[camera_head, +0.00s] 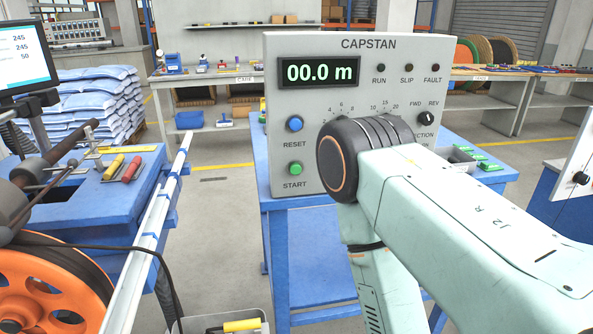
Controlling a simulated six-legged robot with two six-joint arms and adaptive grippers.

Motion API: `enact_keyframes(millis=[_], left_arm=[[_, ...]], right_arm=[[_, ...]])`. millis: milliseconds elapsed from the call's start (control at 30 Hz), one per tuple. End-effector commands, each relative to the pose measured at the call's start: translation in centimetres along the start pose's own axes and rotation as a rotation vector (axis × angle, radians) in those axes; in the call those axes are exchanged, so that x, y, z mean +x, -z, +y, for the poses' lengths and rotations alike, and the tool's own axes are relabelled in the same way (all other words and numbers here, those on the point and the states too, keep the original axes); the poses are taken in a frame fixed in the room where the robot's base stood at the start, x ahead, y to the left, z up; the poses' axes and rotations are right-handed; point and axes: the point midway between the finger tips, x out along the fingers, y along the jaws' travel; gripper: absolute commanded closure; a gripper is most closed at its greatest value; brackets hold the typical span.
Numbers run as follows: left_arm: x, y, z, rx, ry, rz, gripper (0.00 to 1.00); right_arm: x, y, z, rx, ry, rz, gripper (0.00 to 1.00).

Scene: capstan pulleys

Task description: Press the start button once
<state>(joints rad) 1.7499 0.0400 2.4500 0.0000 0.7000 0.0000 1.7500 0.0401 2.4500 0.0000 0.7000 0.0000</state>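The green start button (295,168) is on the lower left of the grey CAPSTAN panel (290,110), above the label START. A blue reset button (294,124) sits just above it. The panel's display (318,72) reads 00.0 m, and the lamps RUN, SLIP and FAULT look dark. My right arm comes in from the right and covers the panel's lower middle and right; its dark joint is right of the start button. Neither of my grippers shows, so nothing is seen touching the button.
The panel stands on a blue table (284,265). At left are a blue bench (130,205), an orange wheel (45,290) with a black cable, and a monitor (25,58). A bin with a yellow-handled tool (240,325) is at the bottom. Grey floor is free between.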

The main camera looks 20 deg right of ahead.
Motion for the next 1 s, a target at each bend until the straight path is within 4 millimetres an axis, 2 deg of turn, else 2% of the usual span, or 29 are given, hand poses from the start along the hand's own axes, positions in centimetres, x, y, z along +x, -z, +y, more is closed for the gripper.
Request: enact_keyframes(millis=[33,233,1000], left_arm=[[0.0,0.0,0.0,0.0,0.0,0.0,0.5],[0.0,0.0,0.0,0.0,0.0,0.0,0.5],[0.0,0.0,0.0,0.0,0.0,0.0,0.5]], right_arm=[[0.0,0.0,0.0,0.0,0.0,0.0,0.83],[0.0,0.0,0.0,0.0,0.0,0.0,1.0],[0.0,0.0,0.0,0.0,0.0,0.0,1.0]])
